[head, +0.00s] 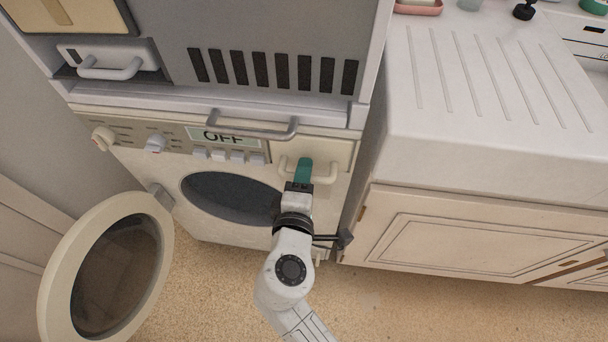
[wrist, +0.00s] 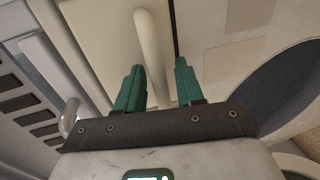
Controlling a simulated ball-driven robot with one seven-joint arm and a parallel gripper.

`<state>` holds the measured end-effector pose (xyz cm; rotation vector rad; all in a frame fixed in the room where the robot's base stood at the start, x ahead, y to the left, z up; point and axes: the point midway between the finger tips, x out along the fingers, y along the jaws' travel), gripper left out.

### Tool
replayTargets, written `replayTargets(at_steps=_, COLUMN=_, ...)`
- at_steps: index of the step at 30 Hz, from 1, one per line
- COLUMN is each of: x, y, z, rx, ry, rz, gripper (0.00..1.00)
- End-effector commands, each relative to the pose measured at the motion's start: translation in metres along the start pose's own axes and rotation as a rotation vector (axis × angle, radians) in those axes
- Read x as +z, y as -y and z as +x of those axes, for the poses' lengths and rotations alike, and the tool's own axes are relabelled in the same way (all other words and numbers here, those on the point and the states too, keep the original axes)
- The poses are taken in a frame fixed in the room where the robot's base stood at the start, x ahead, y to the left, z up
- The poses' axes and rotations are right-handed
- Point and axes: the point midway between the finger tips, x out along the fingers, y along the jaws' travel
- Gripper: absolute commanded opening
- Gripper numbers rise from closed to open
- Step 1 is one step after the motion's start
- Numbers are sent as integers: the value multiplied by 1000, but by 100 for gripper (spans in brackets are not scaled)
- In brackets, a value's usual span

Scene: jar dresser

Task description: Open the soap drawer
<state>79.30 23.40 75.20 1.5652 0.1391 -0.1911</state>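The soap drawer (head: 330,150) is the cream panel at the upper right of the washing machine's front, and it looks closed, flush with the front. Its cream bar handle (head: 325,178) is partly hidden by my gripper (head: 304,172) in the head view. In the wrist view, my gripper (wrist: 158,90) has two green fingers spread apart. The handle (wrist: 152,45) shows between and beyond them, nearer the left finger. I cannot tell whether either finger touches it.
The washer's round door (head: 60,265) hangs open at the left. A grey bar handle (head: 255,133) juts out just above the soap drawer, on the grey unit (head: 270,25). A counter with a wooden cabinet (head: 460,235) stands at the right. Floor is clear in front.

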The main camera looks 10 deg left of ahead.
Motion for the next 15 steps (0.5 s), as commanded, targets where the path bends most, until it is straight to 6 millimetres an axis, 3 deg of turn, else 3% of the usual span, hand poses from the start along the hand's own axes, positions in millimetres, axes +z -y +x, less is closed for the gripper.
replayTargets(at_steps=8, x=0, y=0, z=1, rx=0, ry=0, rz=0, gripper=37)
replayTargets(at_steps=15, x=0, y=0, z=1, rx=0, ry=0, rz=0, gripper=15)
